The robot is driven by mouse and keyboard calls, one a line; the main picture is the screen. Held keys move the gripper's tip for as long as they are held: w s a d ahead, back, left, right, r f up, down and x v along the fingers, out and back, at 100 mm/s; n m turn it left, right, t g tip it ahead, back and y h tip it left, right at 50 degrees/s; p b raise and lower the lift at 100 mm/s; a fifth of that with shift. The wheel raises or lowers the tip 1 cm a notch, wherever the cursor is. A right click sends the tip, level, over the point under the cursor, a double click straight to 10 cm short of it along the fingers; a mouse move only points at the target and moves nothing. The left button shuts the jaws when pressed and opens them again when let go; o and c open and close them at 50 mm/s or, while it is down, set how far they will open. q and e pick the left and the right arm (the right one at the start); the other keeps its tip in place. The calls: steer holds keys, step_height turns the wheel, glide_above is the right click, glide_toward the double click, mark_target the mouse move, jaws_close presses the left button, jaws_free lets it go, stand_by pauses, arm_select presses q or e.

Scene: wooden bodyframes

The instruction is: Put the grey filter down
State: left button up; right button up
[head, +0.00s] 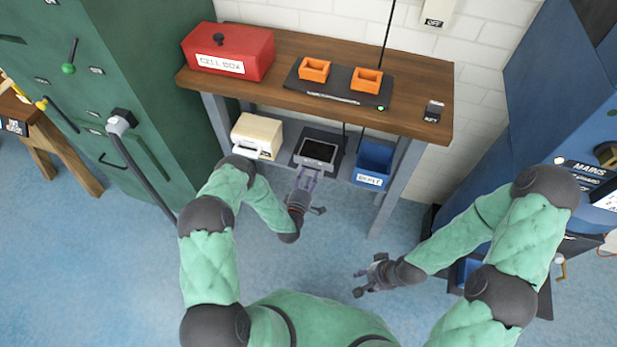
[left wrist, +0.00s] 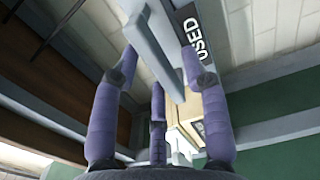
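The grey filter (head: 318,152) is a square, grey-framed panel at the dark tray (head: 300,163) on the lower shelf, between the cream box and the blue bin. I cannot tell whether it rests fully on the tray. My left gripper (head: 307,172) is at its near edge. A label reading USED (left wrist: 196,35) shows beside the handle. My right gripper (head: 366,281) is open and empty above the floor.
A cream box (head: 257,133) stands left of the tray and a blue bin (head: 373,162) stands right of it. The wooden bench top (head: 410,112) overhangs the shelf and carries a red box (head: 228,52) and two orange holders (head: 315,69). The blue floor in front is clear.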

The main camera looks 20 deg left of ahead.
arm_select(q)
steer(key=shift+r, duration=0.1)
steer(key=shift+s, duration=0.2)
steer(key=s+p, duration=0.3)
steer(key=s, duration=0.8)
steer(key=s+d+f+m+g+h, duration=0.3)
steer(key=d+m+g, duration=0.1)
steer(key=m+g, duration=0.5)
steer(key=s+d+r+m+g, duration=0.1)
steer(key=s+r+m+g, duration=0.2)
steer(key=s, duration=0.5)
steer(key=s+d+r+m+g, duration=0.2)
steer(key=s+g, duration=0.3)
steer(key=s, duration=0.4)
steer(key=shift+d+r+m+g, duration=0.25)
steer(key=shift+r+m+g, duration=0.05)
steer(key=shift+r+m, duration=0.35)
steer(key=shift+a, duration=0.1)
